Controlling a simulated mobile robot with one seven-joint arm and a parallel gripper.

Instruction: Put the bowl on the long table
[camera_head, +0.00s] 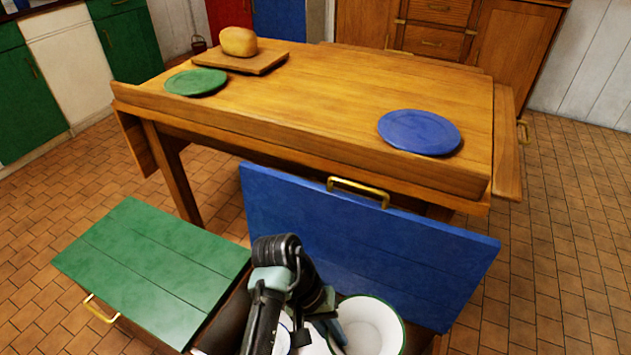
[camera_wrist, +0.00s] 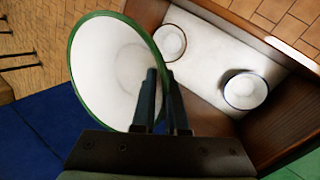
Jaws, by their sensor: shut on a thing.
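The white bowl with a green rim (camera_head: 372,328) is at the bottom of the head view. In the wrist view the bowl (camera_wrist: 105,75) is tilted, with its inside facing the camera. My gripper (camera_wrist: 165,80) is shut on the bowl's wall near its rim, and its fingers also show beside the bowl in the head view (camera_head: 335,328). The bowl is over or in an open chest. The long wooden table (camera_head: 340,85) stands beyond the chest, and the bowl is apart from it.
The chest's raised blue lid (camera_head: 360,240) stands between my gripper and the table. A closed green lid (camera_head: 155,255) is at left. Two white vessels (camera_wrist: 245,90) (camera_wrist: 170,42) sit inside the chest. The table holds a blue plate (camera_head: 419,132), a green plate (camera_head: 196,82) and bread (camera_head: 238,41) on a board; its middle is clear.

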